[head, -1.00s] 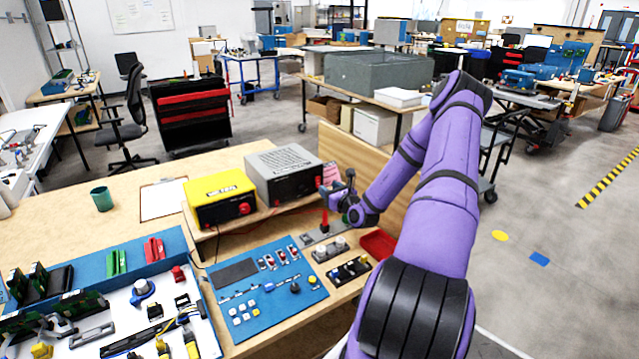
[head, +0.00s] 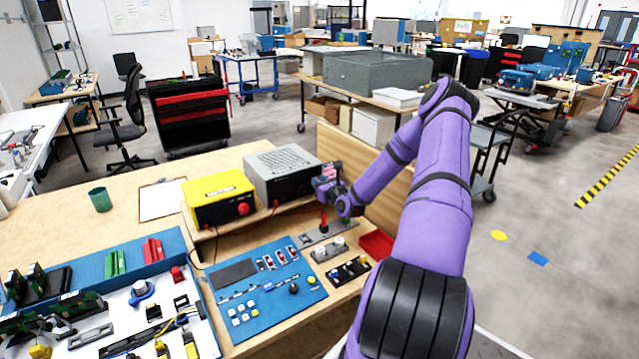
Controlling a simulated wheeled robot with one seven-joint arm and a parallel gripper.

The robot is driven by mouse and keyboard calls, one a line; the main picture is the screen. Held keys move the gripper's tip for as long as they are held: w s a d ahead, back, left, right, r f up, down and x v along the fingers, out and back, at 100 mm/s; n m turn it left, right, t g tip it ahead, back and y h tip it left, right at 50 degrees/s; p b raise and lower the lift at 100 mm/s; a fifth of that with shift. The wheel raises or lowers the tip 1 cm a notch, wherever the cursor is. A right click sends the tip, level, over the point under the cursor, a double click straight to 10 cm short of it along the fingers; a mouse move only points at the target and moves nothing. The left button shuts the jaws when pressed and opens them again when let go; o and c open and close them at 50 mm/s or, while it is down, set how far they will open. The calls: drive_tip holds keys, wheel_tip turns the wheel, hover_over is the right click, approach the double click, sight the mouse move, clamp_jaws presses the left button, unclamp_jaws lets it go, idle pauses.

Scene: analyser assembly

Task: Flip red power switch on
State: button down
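My gripper (head: 325,182) is at the right end of the front of a grey box (head: 284,173) with a dark front panel. The fingers are small and dark here, and I cannot tell whether they are open or shut or touching the panel. The gripper hides that end of the panel, and no red power switch shows clearly there. Left of the grey box, a yellow box (head: 218,197) has a round red knob (head: 243,209) on its front. Several small red-and-white switches (head: 279,258) sit on the blue panel (head: 262,290) in front.
A red tray (head: 377,244) lies to the right. A green cup (head: 100,199) and a clipboard (head: 162,200) are at the left.

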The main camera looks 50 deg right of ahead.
drive_tip(key=shift+s+f+t+h, duration=0.1)
drive_tip(key=shift+f+t+h, duration=0.1)
drive_tip(key=shift+t, duration=0.7)
drive_tip(key=shift+s+f+t+h, duration=0.1)
drive_tip(key=shift+f+t+h, duration=0.1)
drive_tip(key=shift+t, duration=0.7)
drive_tip(key=shift+f+t+h, duration=0.1)
drive_tip(key=shift+t+h, duration=0.1)
drive_tip(key=shift+t, duration=0.7)
drive_tip(key=c, duration=1)
unclamp_jaws()
drive_tip(key=r, duration=0.3)
drive_tip(key=shift+s+a+r, duration=0.15)
drive_tip(key=shift+s+r, duration=0.05)
drive_tip(key=shift+r, duration=0.2)
drive_tip(key=s+a+r, duration=0.1)
drive_tip(key=s+a, duration=0.7)
drive_tip(key=s, duration=0.5)
